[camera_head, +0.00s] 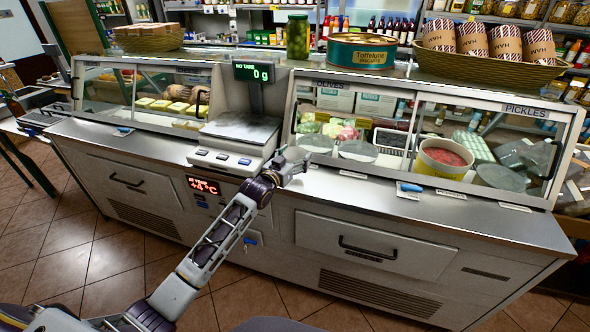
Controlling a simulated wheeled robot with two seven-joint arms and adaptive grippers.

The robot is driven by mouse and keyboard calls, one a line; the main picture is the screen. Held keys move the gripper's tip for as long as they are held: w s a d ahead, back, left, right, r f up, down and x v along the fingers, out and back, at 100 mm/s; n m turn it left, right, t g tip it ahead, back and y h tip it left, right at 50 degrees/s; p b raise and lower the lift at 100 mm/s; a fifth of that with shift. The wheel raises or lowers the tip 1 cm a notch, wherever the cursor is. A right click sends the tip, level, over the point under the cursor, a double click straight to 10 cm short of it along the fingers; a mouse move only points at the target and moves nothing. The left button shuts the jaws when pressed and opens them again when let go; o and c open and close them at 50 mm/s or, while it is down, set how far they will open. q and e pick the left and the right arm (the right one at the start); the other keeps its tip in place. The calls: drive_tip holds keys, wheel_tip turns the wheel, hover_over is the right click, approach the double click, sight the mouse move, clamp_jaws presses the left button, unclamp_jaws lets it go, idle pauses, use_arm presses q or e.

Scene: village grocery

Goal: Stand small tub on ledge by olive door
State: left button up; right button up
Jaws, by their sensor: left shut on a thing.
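My left gripper (288,167) reaches in over the counter ledge, just right of the scale and in front of the left end of the OLIVES case. It is shut on the small tub, whose outline is mostly lost against the gripper. A pale round shape (316,142) shows just beyond the fingertips; I cannot tell whether it is part of the tub or lies behind the glass. The olive door (350,107) is the left glass pane of the right case, under the OLIVES sign (334,85). The steel ledge (345,190) runs below it. My right gripper is not in view.
The scale (240,135) stands left of my gripper. A blue-handled thing (410,187) and small labels lie along the ledge. A red-filled tub (443,158) sits behind the glass. A large tin (361,52) and a jar (298,37) stand on top.

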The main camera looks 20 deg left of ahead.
use_arm(q)
drive_tip(key=shift+f, duration=0.5)
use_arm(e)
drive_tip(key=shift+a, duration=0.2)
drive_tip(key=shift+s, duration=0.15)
use_arm(q)
wheel_tip(320, 180, down, 2)
drive_tip(key=shift+f, duration=0.85)
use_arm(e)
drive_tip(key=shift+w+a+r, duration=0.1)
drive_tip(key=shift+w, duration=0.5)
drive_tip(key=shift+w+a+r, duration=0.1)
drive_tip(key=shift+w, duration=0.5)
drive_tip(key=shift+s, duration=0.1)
